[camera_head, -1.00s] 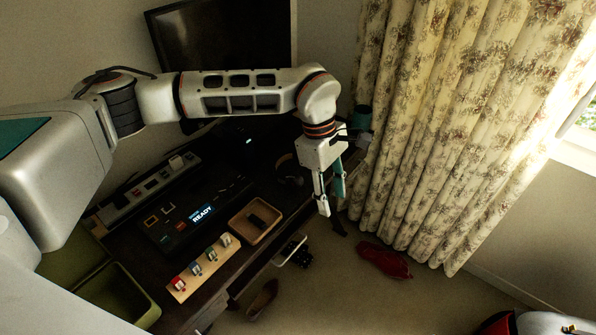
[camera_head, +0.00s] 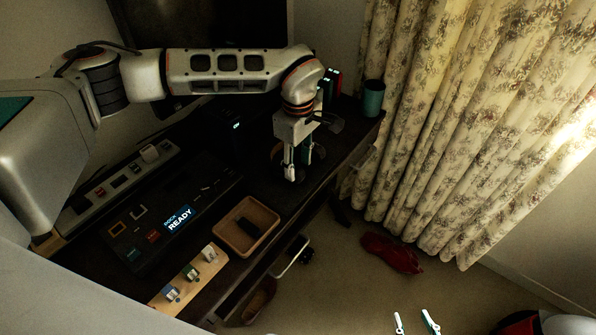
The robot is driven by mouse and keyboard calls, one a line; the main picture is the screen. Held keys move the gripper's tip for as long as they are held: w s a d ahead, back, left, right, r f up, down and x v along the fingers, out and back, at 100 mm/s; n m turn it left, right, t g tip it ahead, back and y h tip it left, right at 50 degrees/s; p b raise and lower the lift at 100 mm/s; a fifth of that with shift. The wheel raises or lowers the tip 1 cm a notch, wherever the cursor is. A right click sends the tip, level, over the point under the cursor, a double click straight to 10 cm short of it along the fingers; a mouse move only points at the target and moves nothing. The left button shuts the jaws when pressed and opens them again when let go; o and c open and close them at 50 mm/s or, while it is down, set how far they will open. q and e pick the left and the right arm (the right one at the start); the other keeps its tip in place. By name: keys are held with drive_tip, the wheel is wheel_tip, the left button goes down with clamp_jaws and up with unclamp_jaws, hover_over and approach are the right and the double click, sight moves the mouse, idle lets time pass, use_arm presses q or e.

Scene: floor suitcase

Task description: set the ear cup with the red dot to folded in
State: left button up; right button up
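Dark headphones (camera_head: 276,157) lie on the dark desk, below and behind my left gripper, which hides most of them. The red dot and the fold of each ear cup cannot be made out. My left gripper (camera_head: 297,168) points down at the headphones, with a narrow gap between its white and teal fingers; I see nothing held. Whether it touches the headphones cannot be told. My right gripper (camera_head: 415,322) shows only as two separated white fingertips at the bottom edge, over the floor, with nothing between them.
The desk holds a console reading READY (camera_head: 180,219), a wooden tray (camera_head: 222,236) with a dark item, a board of small switches (camera_head: 207,271) and a teal cup (camera_head: 373,98) at the far corner. A curtain (camera_head: 440,120) hangs right. A red item (camera_head: 390,252) lies on the floor.

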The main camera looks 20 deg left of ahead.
sight(298, 170)
use_arm(q)
drive_tip(key=shift+f, duration=1.8)
use_arm(e)
drive_tip(key=shift+w+d, duration=0.15)
drive_tip(key=shift+w, duration=0.2)
use_arm(q)
clamp_jaws()
